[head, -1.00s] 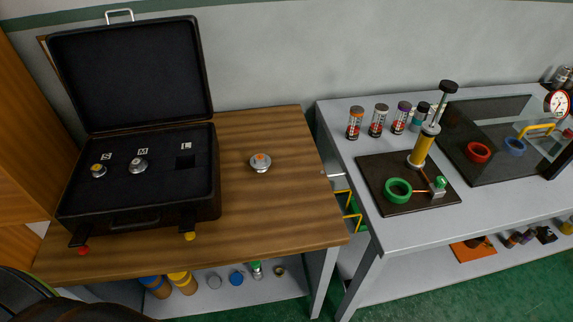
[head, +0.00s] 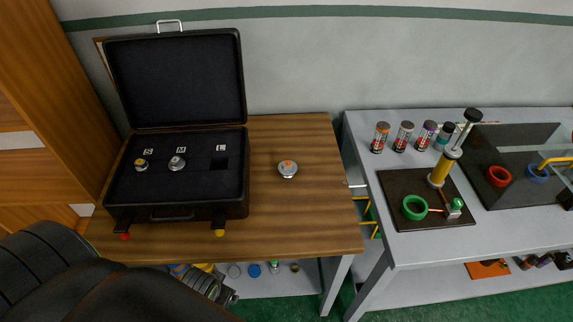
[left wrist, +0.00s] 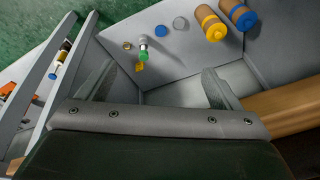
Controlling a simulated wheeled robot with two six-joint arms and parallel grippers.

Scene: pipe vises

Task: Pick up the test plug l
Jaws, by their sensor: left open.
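The test plug l (head: 287,169), a grey round plug with an orange centre, stands on the wooden table (head: 305,215) to the right of the black case. The case's slot marked L (head: 220,164) is empty. My left gripper shows in the left wrist view (left wrist: 158,88) with its two fingers spread and nothing between them. In the head view my left arm comes in at the lower left, in front of the table's front edge and well away from the plug. The plug is not visible in the left wrist view. My right gripper is not in view.
The open black case (head: 240,195) holds a plug at S (head: 141,165) and a plug at M (head: 177,162). Below the table a shelf (left wrist: 175,65) holds several caps and cylinders. A grey bench (head: 400,245) with a pump stands to the right. The table around the plug is clear.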

